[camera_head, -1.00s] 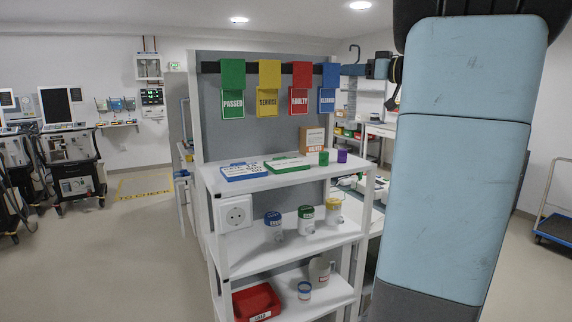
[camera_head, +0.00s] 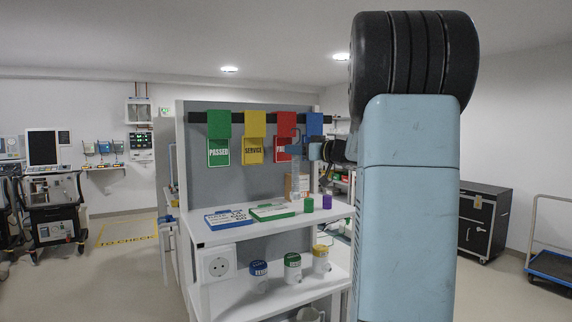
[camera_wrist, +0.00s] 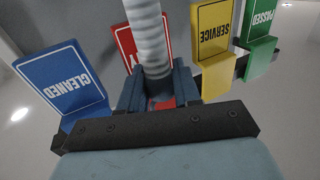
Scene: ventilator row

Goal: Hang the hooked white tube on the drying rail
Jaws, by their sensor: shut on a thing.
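The hooked white tube (camera_wrist: 147,35) is a pale, ribbed hose held upright between the jaws in the wrist view. In the head view its thin hook (camera_head: 298,133) shows in front of the red tag, and its lower part looks faint and see-through. My gripper (camera_wrist: 156,88) is shut on the tube; in the head view it (camera_head: 313,151) is partly hidden behind my arm. A dark rail (camera_head: 268,117) on the grey panel carries green, yellow, red and blue tags. I cannot tell whether it is the drying rail. The tube appears apart from it.
A white shelf unit (camera_head: 225,243) stands below the rail, with clipboards (camera_head: 228,218), a brown box and small jars on it. A ventilator (camera_head: 52,205) is at left. A black cabinet (camera_head: 483,222) and a trolley (camera_head: 552,265) are at right. Floor at left is partly open.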

